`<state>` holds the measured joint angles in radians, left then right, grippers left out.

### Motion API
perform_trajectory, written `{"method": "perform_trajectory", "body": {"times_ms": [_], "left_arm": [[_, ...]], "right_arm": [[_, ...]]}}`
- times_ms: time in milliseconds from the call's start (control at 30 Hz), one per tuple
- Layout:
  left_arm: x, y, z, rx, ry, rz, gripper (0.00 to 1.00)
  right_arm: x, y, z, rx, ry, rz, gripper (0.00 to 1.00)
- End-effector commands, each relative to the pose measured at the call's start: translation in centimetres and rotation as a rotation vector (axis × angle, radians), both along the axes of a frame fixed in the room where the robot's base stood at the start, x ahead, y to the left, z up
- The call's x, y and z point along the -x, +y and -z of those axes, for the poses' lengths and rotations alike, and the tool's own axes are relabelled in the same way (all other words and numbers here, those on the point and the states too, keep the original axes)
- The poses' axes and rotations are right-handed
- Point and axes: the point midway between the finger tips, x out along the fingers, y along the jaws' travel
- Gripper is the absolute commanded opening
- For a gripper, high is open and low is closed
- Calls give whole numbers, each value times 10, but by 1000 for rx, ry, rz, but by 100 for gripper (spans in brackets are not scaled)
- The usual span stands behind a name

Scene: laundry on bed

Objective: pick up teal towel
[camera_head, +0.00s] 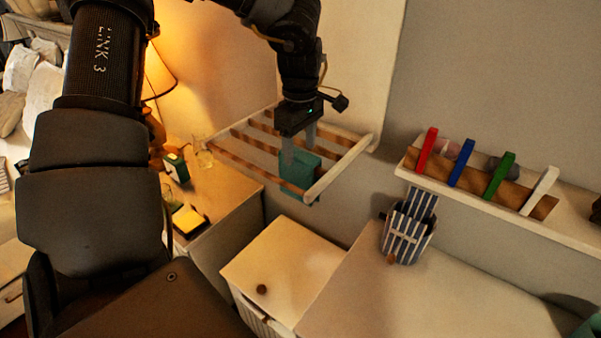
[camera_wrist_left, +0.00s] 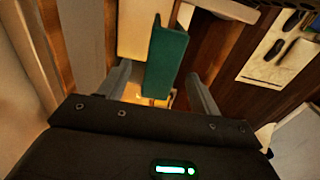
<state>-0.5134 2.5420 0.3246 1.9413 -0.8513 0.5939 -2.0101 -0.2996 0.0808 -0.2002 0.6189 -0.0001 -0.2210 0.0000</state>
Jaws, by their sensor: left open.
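The teal towel (camera_head: 298,180) hangs folded over a bar of the wall drying rack (camera_head: 322,186), near its front right corner. In the left wrist view the towel (camera_wrist_left: 166,62) shows as an upright teal strip. My left gripper (camera_head: 299,152) points down at the towel from above. Its two fingers are apart, and in the left wrist view the towel lies between them (camera_wrist_left: 157,76), with space visible on both sides. The fingers partly cover the towel in the head view. My right gripper is out of view.
The rack's wooden bars surround the towel. A wall shelf (camera_head: 513,205) with red, blue, green and white pieces is at right. A striped bag (camera_head: 408,233) hangs below it. A white cabinet (camera_head: 284,264) and a nightstand (camera_head: 229,185) with a lit lamp (camera_head: 158,75) stand below and left.

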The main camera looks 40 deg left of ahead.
Motion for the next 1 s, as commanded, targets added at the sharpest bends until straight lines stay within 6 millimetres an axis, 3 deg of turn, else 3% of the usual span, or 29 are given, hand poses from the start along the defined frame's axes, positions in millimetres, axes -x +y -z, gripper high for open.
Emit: {"method": "perform_trajectory", "body": {"times_ms": [200,533,833,1000], "left_arm": [[1,1,5,2,2,-3,64],[0,0,47,1,1,-3,64],[0,0,53,2,-2,-3,64],[0,0,53,2,-2,-3,41]], "right_arm": [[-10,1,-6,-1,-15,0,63],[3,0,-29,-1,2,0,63],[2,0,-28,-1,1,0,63],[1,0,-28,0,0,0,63]]}}
